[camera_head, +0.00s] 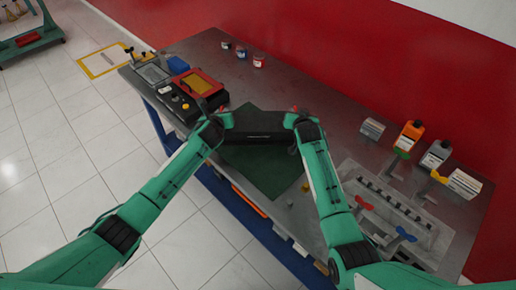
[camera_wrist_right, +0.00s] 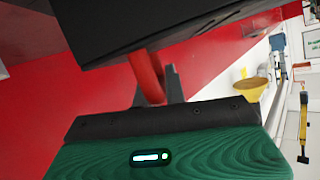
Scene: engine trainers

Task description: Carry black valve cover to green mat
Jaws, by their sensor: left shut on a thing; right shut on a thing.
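The black valve cover (camera_head: 258,136) is held level between my two grippers, above the green mat (camera_head: 268,174) on the metal workbench. My left gripper (camera_head: 224,114) is shut on its left end. My right gripper (camera_head: 293,115) is shut on its right end. In the right wrist view the dark underside or side of the cover (camera_wrist_right: 150,25) fills the top, with a red finger (camera_wrist_right: 146,76) against it. The cover hides part of the mat, and I cannot tell how high it is above it.
A red-and-black case (camera_head: 197,92) sits at the left, small cans (camera_head: 259,60) at the back. A small yellow piece (camera_head: 305,187) lies near the mat's right edge.

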